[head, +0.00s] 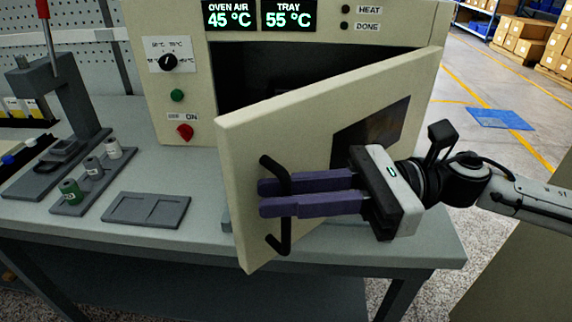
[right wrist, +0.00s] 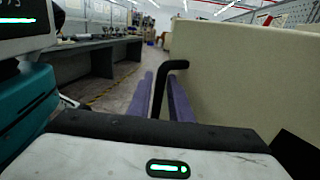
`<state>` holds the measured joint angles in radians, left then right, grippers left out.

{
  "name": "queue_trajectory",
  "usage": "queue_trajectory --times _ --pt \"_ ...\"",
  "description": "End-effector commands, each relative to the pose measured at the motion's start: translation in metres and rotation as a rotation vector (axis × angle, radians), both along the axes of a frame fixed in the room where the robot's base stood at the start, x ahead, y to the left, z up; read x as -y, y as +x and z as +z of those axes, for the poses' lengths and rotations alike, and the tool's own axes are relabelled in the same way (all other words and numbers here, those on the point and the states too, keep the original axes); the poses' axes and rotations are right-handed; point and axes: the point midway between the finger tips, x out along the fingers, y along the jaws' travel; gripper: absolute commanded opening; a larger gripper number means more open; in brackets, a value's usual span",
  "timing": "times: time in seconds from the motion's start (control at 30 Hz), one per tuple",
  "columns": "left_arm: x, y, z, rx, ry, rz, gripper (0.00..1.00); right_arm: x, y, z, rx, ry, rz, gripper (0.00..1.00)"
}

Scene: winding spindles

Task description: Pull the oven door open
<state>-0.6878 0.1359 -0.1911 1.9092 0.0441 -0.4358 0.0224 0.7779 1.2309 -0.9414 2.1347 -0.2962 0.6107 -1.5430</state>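The cream oven door (head: 285,150) stands partly open, swung out from the oven front, with its hinge side at the right and its free edge toward me. A black bar handle (head: 286,240) is fixed near the free edge. My right gripper (head: 262,196) reaches in from the right, its two purple fingers on either side of the handle bar with little gap between them. In the right wrist view the handle (right wrist: 158,95) stands between the fingers, which look closed on it. The dark oven chamber (head: 250,85) shows behind the door. My left gripper is not in view.
The oven (head: 185,80) sits on a grey workbench (head: 150,240). To its left are a grey tray (head: 147,209), a rack with several small spools (head: 92,167) and a lever press (head: 55,105). Open floor (head: 490,75) lies to the right.

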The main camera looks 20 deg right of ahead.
Motion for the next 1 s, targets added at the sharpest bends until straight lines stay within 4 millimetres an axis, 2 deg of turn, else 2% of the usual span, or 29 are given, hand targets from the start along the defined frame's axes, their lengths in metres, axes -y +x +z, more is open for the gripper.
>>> queue_trajectory --times 0.03,0.2,0.4,0.7,0.8,0.9,1.0 --pt "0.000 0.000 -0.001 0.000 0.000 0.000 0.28 0.000 0.000 0.012 0.008 0.000 0.000 0.18" --pt "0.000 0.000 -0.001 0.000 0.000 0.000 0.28 0.000 0.000 0.043 0.006 0.000 0.000 0.18" --pt "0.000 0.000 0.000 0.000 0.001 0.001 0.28 0.000 0.000 0.063 0.001 0.000 0.000 0.18" --pt "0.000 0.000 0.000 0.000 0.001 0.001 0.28 0.000 0.000 0.066 0.000 0.000 0.000 0.18" --pt "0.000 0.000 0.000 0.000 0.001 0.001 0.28 -0.001 -0.002 0.065 -0.011 0.007 0.006 0.02" --pt "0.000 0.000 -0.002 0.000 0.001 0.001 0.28 -0.007 -0.011 0.061 -0.074 0.041 0.038 0.00" --pt "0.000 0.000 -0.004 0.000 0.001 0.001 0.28 -0.019 -0.031 0.057 -0.214 0.119 0.109 0.00"
